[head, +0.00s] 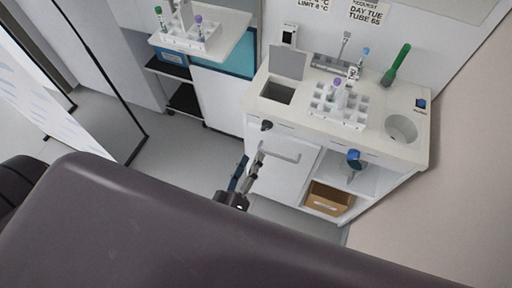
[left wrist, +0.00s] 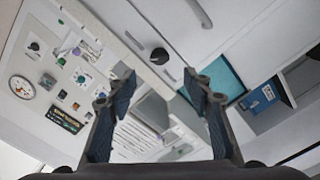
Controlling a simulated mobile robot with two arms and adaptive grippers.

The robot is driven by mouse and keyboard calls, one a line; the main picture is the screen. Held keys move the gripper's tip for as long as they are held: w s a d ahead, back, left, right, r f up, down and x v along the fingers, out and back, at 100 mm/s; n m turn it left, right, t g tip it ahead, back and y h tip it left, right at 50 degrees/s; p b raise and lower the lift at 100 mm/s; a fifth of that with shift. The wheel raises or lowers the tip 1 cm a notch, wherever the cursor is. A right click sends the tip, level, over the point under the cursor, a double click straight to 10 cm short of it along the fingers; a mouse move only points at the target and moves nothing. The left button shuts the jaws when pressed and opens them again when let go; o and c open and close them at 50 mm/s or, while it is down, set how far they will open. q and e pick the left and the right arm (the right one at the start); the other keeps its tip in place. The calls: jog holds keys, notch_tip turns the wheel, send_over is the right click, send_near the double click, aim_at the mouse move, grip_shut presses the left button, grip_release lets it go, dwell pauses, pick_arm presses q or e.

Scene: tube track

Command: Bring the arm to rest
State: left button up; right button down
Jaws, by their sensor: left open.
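My left gripper (head: 250,168) is in the middle of the head view, in front of the white cabinet of the counter and lower than its top. Its two fingers are apart, with nothing between them. The left wrist view shows the same open fingers (left wrist: 160,88), with blue pads and an empty gap. A dark part of my own body fills the bottom of the head view and hides the rest of the left arm. My right gripper does not show.
The counter (head: 384,150) bears a white tube rack (head: 351,118), a square opening with a raised lid (head: 287,63), and a round basin (head: 401,128). A brown box (head: 329,198) sits on its lower shelf. A cart (head: 238,51) with tubes stands at upper left. Grey floor (head: 182,165) is clear between.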

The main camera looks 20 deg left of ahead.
pick_arm(q)
jog(key=shift+s, duration=0.55)
